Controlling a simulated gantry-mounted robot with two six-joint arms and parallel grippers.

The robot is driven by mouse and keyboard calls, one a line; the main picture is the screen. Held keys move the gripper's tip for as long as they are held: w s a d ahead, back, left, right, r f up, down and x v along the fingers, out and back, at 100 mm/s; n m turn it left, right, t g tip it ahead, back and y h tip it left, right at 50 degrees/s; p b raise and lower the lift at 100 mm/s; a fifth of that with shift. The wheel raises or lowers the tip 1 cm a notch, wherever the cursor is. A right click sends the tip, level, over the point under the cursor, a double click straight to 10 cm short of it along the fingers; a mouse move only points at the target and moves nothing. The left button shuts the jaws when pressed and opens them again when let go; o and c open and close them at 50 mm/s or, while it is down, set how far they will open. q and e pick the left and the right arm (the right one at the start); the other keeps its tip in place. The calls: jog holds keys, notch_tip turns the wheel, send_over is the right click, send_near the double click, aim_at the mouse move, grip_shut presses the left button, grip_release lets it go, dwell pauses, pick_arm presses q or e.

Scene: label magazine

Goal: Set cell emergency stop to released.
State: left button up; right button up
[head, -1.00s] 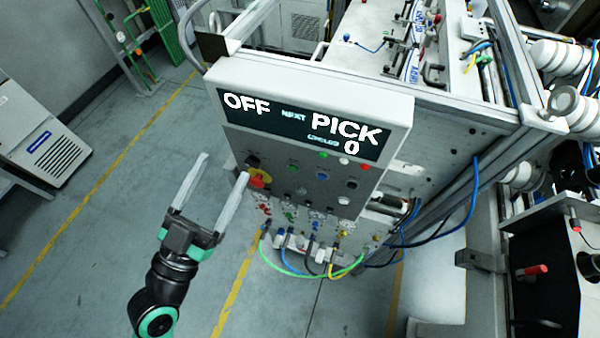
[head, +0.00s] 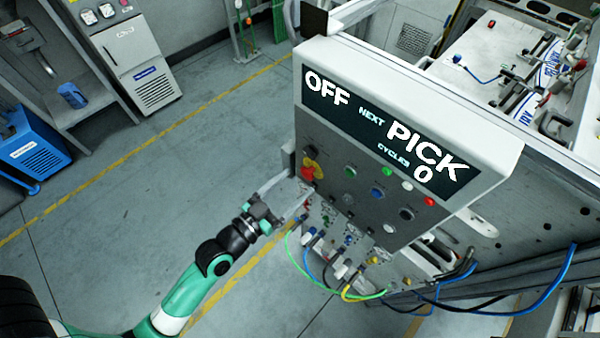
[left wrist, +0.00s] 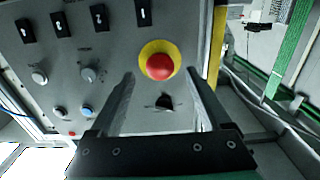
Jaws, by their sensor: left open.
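The cell emergency stop is a red mushroom button (head: 307,173) on a yellow collar, at the left edge of the grey control panel (head: 345,200). In the left wrist view the red button (left wrist: 160,66) shows face-on. My left gripper (head: 297,190) is open at the panel's left side, close to the button. In the left wrist view my open fingers (left wrist: 160,76) stand either side of the button's line, with their tips near its lower edge. Nothing is between them that I can see held. Whether they touch the button cannot be told. My right gripper is not in view.
A black selector knob (left wrist: 165,102) sits beside the button. Several other buttons share the panel, below a display (head: 385,135) reading OFF, NEXT PICK, CYCLES 0. Coloured cables (head: 345,292) loop below the panel. The floor (head: 150,220) to the left is clear.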

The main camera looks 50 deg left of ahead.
aim_at(312, 168)
pick_arm(q)
jog(key=shift+w+a, duration=0.1)
jog(key=shift+w, duration=1.2)
grip_shut()
dwell(0.4)
